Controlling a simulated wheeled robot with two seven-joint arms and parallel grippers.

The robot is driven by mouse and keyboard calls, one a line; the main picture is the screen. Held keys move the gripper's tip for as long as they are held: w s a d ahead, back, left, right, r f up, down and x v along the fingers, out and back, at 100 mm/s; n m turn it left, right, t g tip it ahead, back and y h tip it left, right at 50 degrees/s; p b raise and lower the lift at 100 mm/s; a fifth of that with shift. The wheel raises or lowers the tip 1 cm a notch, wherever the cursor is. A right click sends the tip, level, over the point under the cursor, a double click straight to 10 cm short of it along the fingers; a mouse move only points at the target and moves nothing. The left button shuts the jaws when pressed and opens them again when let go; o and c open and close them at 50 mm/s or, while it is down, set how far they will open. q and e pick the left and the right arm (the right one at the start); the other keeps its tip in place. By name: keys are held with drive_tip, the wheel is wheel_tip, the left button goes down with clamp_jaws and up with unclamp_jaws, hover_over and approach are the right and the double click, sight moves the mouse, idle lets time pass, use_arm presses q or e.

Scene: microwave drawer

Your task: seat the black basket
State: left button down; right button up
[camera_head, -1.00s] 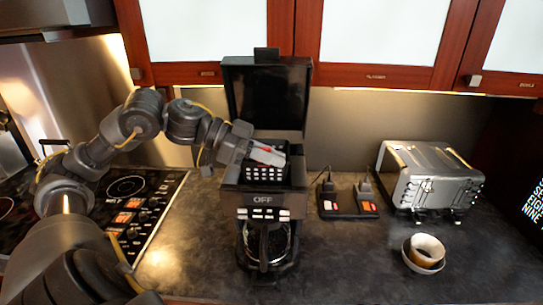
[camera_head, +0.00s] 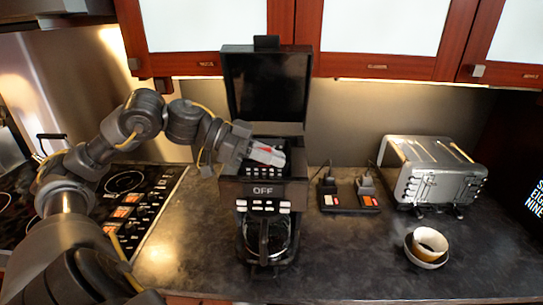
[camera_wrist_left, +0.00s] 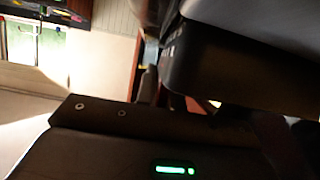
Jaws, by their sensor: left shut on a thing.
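The black coffee maker (camera_head: 263,190) stands on the counter with its lid (camera_head: 267,90) raised and a glass carafe (camera_head: 266,238) below. The black basket (camera_head: 262,171), with pale slots in its side, sits low in the open top of the machine, mostly hidden by the walls and my gripper. My left gripper (camera_head: 268,154) reaches in from the left and is shut on the basket at the top opening. Whether the basket rests on the bottom cannot be told. The left wrist view is dark and close, with a dark basket wall (camera_wrist_left: 215,75) at upper right. My right gripper is not in view.
Right of the machine are a black base with two switches (camera_head: 350,195), a silver toaster (camera_head: 432,172) and a bowl (camera_head: 428,243) on a saucer. A stove (camera_head: 130,205) is at left. Red cabinets (camera_head: 390,68) hang above. The front counter is clear.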

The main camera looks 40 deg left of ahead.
use_arm(q)
drive_tip(key=shift+f+b, duration=1.05)
drive_tip(key=shift+f, duration=0.15)
drive_tip(key=c, duration=1.4)
unclamp_jaws()
drive_tip(key=shift+c, duration=0.2)
drive_tip(key=shift+f, duration=0.1)
drive_tip(key=shift+s+a+b, duration=0.15)
drive_tip(key=shift+a+b, duration=0.05)
drive_tip(key=shift+b, duration=0.25)
drive_tip(key=b+v, duration=0.5)
drive_tip(key=v, duration=0.4)
drive_tip(key=shift+a, duration=0.15)
drive_tip(key=shift+s+a+r+b, duration=0.3)
drive_tip(key=shift+s+a+r, duration=0.1)
drive_tip(key=shift+r, duration=0.1)
